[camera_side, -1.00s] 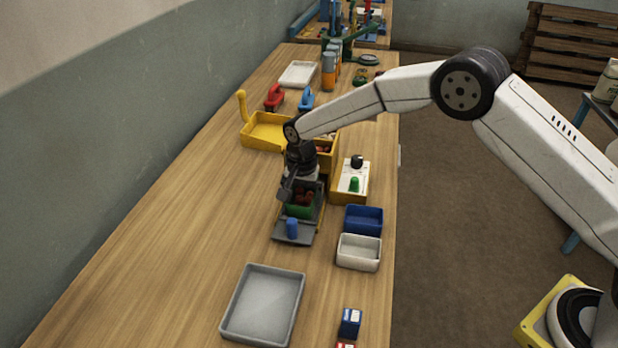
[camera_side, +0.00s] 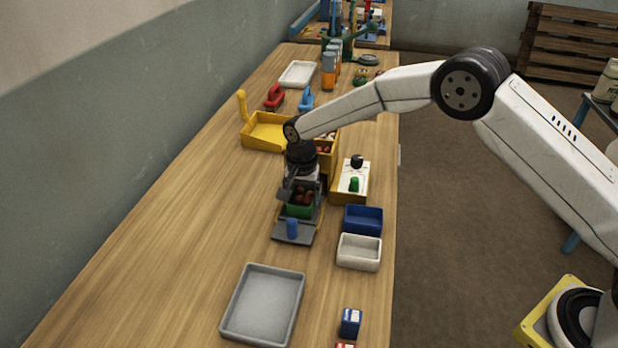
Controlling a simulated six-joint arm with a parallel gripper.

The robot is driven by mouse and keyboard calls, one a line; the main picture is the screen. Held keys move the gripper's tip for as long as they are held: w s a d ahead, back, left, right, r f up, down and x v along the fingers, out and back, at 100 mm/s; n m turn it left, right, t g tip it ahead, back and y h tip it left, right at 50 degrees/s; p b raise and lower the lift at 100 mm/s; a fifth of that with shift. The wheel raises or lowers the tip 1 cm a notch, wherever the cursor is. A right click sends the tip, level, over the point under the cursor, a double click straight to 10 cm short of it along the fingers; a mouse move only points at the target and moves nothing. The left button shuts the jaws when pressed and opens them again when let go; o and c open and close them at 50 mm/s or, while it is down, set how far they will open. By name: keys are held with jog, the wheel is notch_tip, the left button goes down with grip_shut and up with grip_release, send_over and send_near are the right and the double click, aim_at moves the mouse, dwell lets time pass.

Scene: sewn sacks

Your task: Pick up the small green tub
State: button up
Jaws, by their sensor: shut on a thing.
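The small green tub (camera_side: 299,211) holds several reddish-brown pieces. It is at the dark grey stand or tray (camera_side: 292,237) in the middle of the bench. My gripper (camera_side: 300,198) points down over the tub and is shut on it. The gripper's body hides the tub's far part. I cannot tell whether the tub is still touching the grey tray under it.
A blue bin (camera_side: 363,220), a white bin (camera_side: 359,252) and a yellow box with a green knob (camera_side: 354,184) are close on the right. The bench (camera_side: 170,240) is clear to the left.

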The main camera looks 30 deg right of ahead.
jog(key=shift+r, duration=0.15)
jog(key=shift+r, duration=0.6)
jog(key=s+d+r, duration=0.3)
jog(key=s+r, duration=0.8)
jog(key=s, duration=0.2)
jog(key=shift+s+r, duration=0.25)
jog(key=shift+s, duration=0.1)
